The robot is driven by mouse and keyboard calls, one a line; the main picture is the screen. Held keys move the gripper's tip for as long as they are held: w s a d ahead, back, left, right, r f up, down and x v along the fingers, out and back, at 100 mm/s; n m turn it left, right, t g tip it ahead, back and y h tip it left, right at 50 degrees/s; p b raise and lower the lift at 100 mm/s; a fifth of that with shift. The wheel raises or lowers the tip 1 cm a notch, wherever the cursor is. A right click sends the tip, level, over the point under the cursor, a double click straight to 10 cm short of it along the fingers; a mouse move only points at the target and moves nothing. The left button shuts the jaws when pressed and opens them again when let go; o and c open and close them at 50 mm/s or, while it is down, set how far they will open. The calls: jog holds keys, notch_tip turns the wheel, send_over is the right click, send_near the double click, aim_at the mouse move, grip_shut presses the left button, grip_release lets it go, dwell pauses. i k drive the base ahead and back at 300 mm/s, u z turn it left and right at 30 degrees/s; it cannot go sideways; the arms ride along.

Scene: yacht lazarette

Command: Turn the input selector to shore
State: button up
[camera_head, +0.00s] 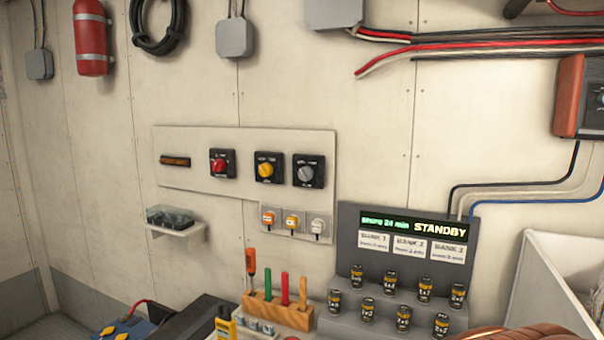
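A pale wall panel (195,178) carries three rotary switches on black plates: one with a red knob (219,166), one with a yellow knob (266,170) and one with a grey knob (306,173). Their lettering is too small to read, so I cannot tell which is the input selector or where each knob points. A dark display unit (349,228) to the lower right reads "Shore 24 min" in green and "STANDBY" in white, above cards for banks 1 to 3. My gripper is not in view.
A wooden rack (284,315) with upright tools and several black cylinders (389,281) stand in front. A white bin (560,285) is at right. The wall around the knobs looks clear.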

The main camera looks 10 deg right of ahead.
aim_at(306, 172)
jog(key=k, duration=0.55)
jog(key=u, duration=0.85)
jog(key=i, duration=1.55)
jog(key=u, duration=0.4)
